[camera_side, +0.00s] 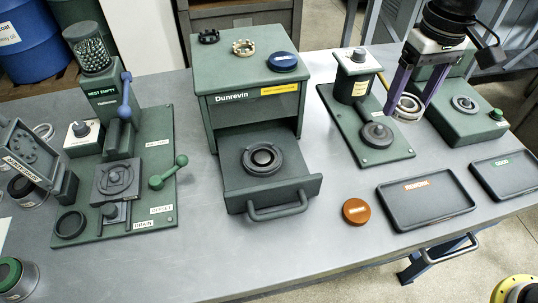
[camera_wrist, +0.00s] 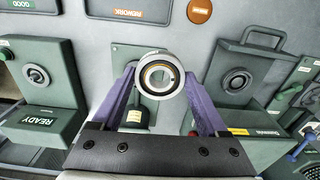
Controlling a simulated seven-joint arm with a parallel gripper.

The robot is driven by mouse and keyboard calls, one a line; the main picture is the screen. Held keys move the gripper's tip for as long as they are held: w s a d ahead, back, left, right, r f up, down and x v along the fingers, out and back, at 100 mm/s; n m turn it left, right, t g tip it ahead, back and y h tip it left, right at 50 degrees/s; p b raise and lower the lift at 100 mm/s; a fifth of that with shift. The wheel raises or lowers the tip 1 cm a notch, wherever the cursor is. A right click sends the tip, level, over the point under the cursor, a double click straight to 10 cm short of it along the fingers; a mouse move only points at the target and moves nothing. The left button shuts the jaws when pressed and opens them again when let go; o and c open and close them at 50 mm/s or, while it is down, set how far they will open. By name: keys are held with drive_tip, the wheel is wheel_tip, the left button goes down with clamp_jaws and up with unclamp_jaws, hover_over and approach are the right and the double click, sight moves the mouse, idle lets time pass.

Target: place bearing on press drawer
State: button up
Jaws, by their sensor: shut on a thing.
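My gripper (camera_side: 409,98) is shut on a bearing (camera_side: 405,114), a pale metal ring with a dark inner ring and an open centre. In the wrist view the bearing (camera_wrist: 160,92) sits between the tips of the purple fingers. It is held in the air above the green station with the upright post, right of the press. The green press (camera_side: 245,110) labelled Dunrevin stands mid-table. Its press drawer (camera_side: 238,186) is pulled out, with a round dark seat (camera_side: 263,157) in its middle and no bearing on it. The drawer also shows in the wrist view (camera_wrist: 217,72).
The post station (camera_side: 347,118) lies under my gripper. An orange disc (camera_side: 356,211) and two dark trays (camera_side: 425,199) (camera_side: 508,174) lie in front. A green fixture (camera_side: 165,205) stands left. Several small parts top the press. The drawer handle (camera_side: 278,210) sticks out forward.

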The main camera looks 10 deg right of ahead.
drive_tip(key=a+m, duration=0.3)
drive_tip(key=a, duration=0.6)
drive_tip(key=n, duration=0.1)
hover_over(262, 157)
drive_tip(key=f, duration=0.7)
drive_tip(key=s+d+f, duration=0.1)
drive_tip(key=f, duration=0.2)
drive_tip(key=shift+f, duration=0.35)
drive_tip(key=shift+w+a+f, duration=0.25)
drive_tip(key=shift+w+f, duration=0.05)
drive_tip(key=shift+f, duration=0.15)
drive_tip(key=shift+w+a+f, duration=0.25)
drive_tip(key=shift+f, duration=1.55)
drive_tip(key=shift+f, duration=0.15)
drive_tip(key=o, duration=1.5)
drive_tip(key=shift+o, duration=0.2)
